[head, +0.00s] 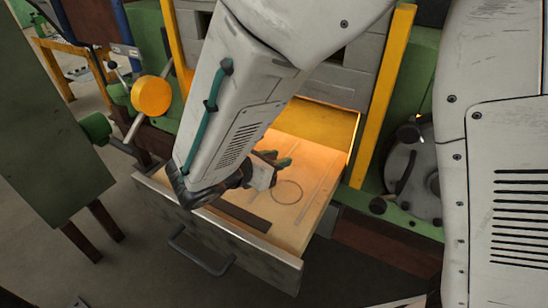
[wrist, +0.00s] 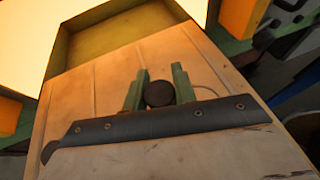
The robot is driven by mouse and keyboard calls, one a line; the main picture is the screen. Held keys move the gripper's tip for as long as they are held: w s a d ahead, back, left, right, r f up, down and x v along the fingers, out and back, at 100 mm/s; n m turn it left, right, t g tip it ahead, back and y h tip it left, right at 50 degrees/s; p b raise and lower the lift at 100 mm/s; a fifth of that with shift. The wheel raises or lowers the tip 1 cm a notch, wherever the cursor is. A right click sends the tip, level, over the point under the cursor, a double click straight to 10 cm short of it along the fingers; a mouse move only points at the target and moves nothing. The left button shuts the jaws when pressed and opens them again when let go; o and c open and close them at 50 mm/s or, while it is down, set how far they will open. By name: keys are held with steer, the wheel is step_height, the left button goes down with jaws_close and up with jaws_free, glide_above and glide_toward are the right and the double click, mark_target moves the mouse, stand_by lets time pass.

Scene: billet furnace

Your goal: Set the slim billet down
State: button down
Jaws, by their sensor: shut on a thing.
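The slim billet shows in the wrist view as a dark round end (wrist: 158,93) between two green fingers. My gripper (wrist: 159,88) is shut on it. In the head view my gripper (head: 271,160) is low over the pale drawer floor, and I cannot make out the billet there. I cannot tell whether its lower end touches the floor. A thin dark ring mark (head: 287,191) lies on the floor just right of my gripper. In the wrist view part of the ring (wrist: 207,91) shows right of the fingers, partly hidden by them.
The pulled-out drawer (head: 275,255) has a front wall and a handle (head: 200,252). A dark strip (head: 240,213) lies along its front. The glowing furnace opening (head: 325,122) is behind, between yellow posts (head: 384,95). Drawer floor right of the ring is clear.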

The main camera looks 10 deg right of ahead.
steer(key=shift+f, duration=0.6)
steer(key=c, duration=1.1)
jaws_free()
steer(key=shift+o, duration=0.2)
steer(key=shift+v, duration=3.9)
